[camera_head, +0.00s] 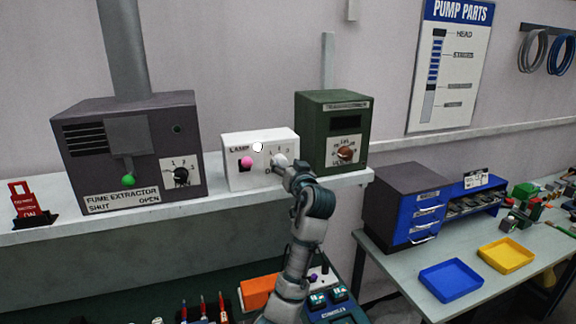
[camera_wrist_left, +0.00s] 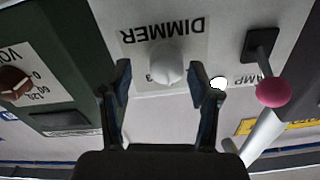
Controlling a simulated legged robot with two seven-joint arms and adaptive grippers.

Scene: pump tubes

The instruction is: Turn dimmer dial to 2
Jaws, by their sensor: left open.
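The white lamp box (camera_head: 238,176) stands on the shelf and carries the dimmer dial (camera_head: 280,160), a pale knob on a numbered plate. In the left wrist view, which is upside down, the pale dimmer dial (camera_wrist_left: 167,64) sits below the inverted word DIMMER, with a 3 showing beside it. My left gripper (camera_head: 284,170) is at the front of the dial. In the wrist view my left gripper (camera_wrist_left: 165,80) is open, one finger on each side of the dial; contact cannot be told. The dial's setting is unclear. My right gripper is not in view.
A pink-knobbed lamp lever (camera_head: 247,161) is left of the dial. The dark fume extractor (camera_head: 80,150) stands left, and a green voltage box (camera_head: 312,135) stands close on the right. A small white ball (camera_head: 258,147) shows at the lamp box. The workbench (camera_head: 400,280) is lower right.

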